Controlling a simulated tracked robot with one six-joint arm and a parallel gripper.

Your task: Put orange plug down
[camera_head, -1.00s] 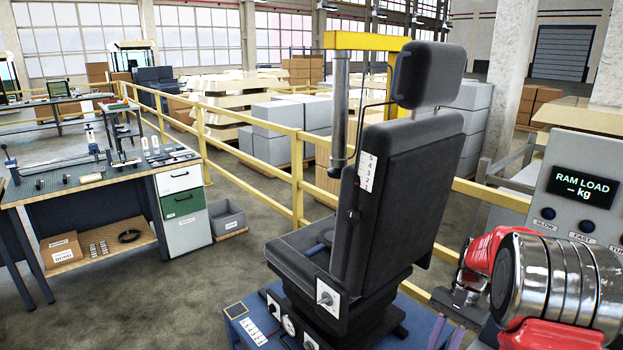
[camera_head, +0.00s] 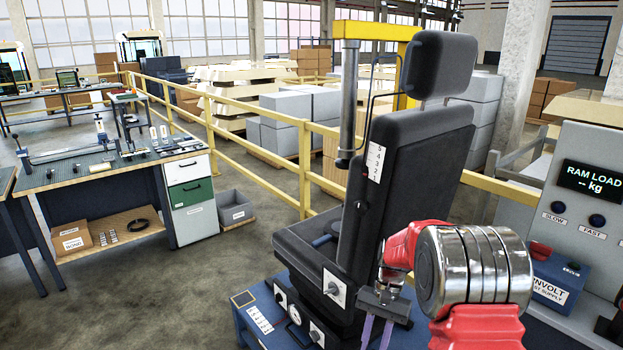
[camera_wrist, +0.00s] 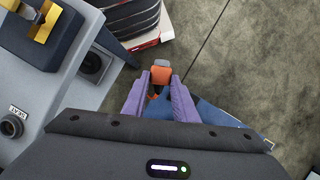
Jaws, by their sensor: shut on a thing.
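The orange plug (camera_wrist: 161,74), with a grey end, is between the tips of my gripper's purple fingers (camera_wrist: 161,90) in the wrist view. My gripper is shut on it. In the head view my gripper (camera_head: 377,331) points down beside the black seat (camera_head: 408,190), near its blue base (camera_head: 245,307). The fingertips are cut off by the lower edge there, so the plug is hidden in that view. In the wrist view part of a blue surface (camera_wrist: 212,112) lies beyond the fingers. I cannot tell how high the plug is above anything.
A grey panel with round sockets (camera_wrist: 92,65) is close on the left in the wrist view. The grey RAM LOAD console (camera_head: 575,140) and a blue supply box (camera_head: 557,277) stand at the right. A workbench (camera_head: 105,167) is at the left. Open floor (camera_head: 200,280) lies between bench and seat.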

